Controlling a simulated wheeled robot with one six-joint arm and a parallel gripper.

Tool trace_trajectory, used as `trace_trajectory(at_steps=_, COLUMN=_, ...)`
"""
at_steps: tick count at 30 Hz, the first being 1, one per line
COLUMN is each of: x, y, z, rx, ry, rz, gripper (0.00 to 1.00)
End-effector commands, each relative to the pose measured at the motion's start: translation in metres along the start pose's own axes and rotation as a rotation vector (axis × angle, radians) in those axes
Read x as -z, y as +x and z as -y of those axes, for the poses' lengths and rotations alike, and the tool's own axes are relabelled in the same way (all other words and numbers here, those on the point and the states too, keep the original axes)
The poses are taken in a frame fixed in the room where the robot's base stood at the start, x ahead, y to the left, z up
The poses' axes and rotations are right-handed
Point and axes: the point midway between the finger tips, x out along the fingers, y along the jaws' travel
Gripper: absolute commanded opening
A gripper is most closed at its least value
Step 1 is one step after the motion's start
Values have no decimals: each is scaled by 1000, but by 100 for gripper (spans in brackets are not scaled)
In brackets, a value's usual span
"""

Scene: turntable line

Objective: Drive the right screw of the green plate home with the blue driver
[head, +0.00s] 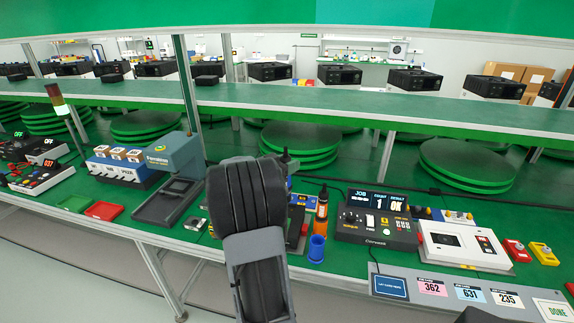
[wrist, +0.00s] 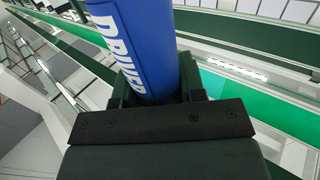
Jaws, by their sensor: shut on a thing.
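The blue driver (wrist: 137,45) fills the upper middle of the wrist view, with white lettering on its handle. My gripper (wrist: 158,92) is shut on it, and the handle stands up between the jaws, slightly tilted. Its tip is out of sight in that view. In the head view my own arm covers most of my gripper and the driver. I cannot make out the green plate or its right screw in either view; the bench area behind my arm is hidden.
Further right are a job console (head: 375,233) and a white device (head: 462,240). Green (head: 75,204) and red (head: 104,211) trays lie near the front edge.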

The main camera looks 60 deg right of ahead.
Motion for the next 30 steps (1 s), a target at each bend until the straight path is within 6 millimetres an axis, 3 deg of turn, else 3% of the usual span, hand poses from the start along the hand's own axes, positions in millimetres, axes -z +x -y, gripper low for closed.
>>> trace_trajectory(at_steps=21, x=-49, y=0, z=0, rx=0, ry=0, rz=-3, gripper=0)
trace_trajectory(at_steps=30, x=-60, y=0, z=0, rx=0, ry=0, rz=-3, gripper=0)
